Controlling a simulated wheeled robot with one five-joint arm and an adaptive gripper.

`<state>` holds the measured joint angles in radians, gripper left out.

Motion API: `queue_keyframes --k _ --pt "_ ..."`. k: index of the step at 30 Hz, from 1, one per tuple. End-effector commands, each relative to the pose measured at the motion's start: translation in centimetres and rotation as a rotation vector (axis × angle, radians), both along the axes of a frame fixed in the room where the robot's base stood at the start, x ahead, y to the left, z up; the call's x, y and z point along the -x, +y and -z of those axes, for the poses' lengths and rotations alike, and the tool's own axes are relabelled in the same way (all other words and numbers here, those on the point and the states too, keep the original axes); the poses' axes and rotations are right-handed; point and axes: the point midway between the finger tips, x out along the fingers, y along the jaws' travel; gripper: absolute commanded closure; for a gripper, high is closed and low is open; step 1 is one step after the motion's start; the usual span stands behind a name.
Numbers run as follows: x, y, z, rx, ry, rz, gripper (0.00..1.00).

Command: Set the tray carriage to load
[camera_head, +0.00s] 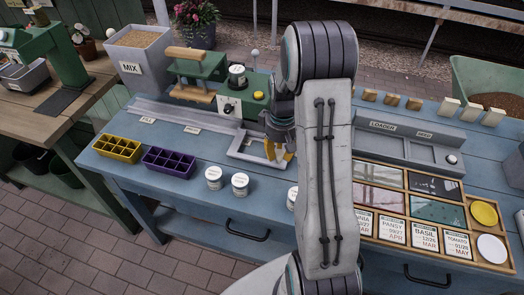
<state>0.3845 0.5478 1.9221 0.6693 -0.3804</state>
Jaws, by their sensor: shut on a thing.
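The tray carriage (243,154) is a pale, shallow open frame. It sits at the right part of a grey rail (160,113) on the blue bench, in front of the green machine. My gripper (279,153) points down at the carriage's right side, its yellow fingertips closed on it. The exact point of contact is small and partly hidden by my gripper. Small labels stand along the rail's front edge, one at the left (147,120) and one nearer the middle (192,130). My arm covers whatever lies right of the carriage.
A yellow cell tray (118,148), a purple cell tray (168,161) and white-lidded jars (240,184) stand at the bench front. The green machine (205,72) and MIX bin (140,50) stand behind. Right are a grey loader panel (405,145) and a wooden seed-packet tray (455,249).

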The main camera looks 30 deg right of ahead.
Motion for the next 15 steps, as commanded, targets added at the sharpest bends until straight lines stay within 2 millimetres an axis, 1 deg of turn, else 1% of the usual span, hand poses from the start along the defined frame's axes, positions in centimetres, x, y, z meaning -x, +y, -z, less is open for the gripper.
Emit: queue_keyframes --k 1,6,9,15 --pt "1.2 -1.0 0.5 -0.002 0.006 0.009 1.0" --pt "4.2 -4.0 0.4 -0.003 0.006 0.009 1.0" --pt "5.9 -5.5 0.4 -0.004 0.007 0.008 1.0" --pt "8.3 -7.9 0.4 -0.005 0.008 0.005 1.0"
